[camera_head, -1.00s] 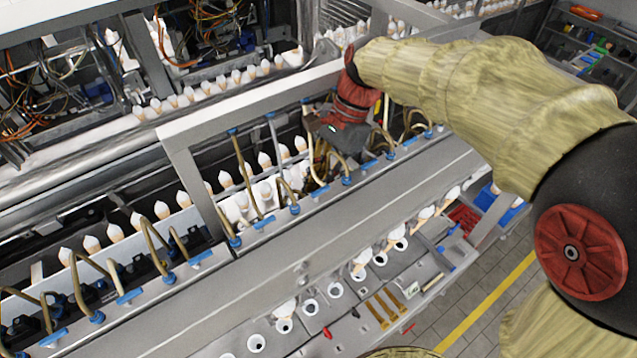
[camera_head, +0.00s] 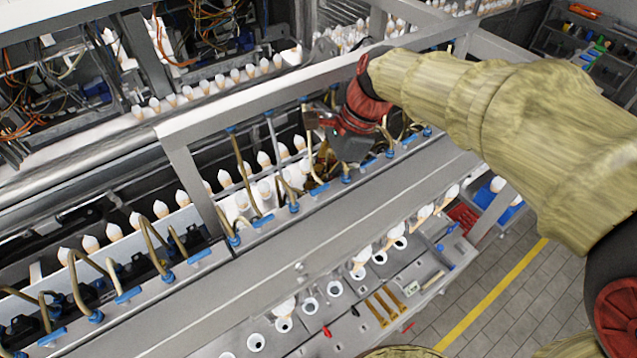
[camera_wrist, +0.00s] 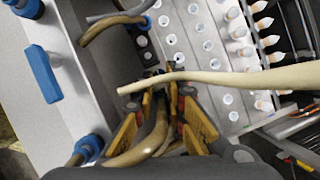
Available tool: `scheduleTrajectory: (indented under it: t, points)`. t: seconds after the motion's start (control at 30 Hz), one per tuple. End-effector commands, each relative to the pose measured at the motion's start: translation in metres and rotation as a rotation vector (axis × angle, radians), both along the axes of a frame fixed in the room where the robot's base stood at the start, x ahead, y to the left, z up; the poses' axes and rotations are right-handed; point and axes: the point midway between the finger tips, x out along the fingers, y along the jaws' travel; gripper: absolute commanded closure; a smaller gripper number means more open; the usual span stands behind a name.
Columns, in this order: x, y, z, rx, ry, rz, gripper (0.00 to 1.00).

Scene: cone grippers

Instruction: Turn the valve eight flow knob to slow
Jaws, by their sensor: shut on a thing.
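A row of blue valve knobs runs along the grey rail in the head view, each beside a bent brass tube; one knob (camera_head: 320,189) is just below my gripper. No number is legible, so I cannot tell which is valve eight. My gripper (camera_head: 325,158) reaches down among the tubes behind the rail. In the wrist view my gripper (camera_wrist: 160,88) has its orange fingers around a brass tube (camera_wrist: 150,145) and is shut on it. A pale tube (camera_wrist: 220,79) crosses in front of the fingertips. A large blue knob (camera_wrist: 40,74) is at left, apart from the fingers.
White cones (camera_head: 225,179) stand in rows behind the tubes. A lower shelf (camera_head: 350,322) with holes and tools lies in front. The tubes stand close together around the gripper.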

Motion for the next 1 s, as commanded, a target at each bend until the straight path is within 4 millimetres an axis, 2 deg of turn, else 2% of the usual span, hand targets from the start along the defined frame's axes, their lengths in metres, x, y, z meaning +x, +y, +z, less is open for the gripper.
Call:
scheduleTrajectory:
  t: [0.37, 0.83, 1.0]
  points:
    - [0.0002, 0.0002, 0.0005, 0.000, -0.002, 0.001, 0.68]
    - [-0.0004, -0.0001, -0.0006, -0.001, 0.002, 0.011, 0.68]
    - [0.0015, 0.0004, -0.0013, -0.002, 0.003, 0.100, 0.68]
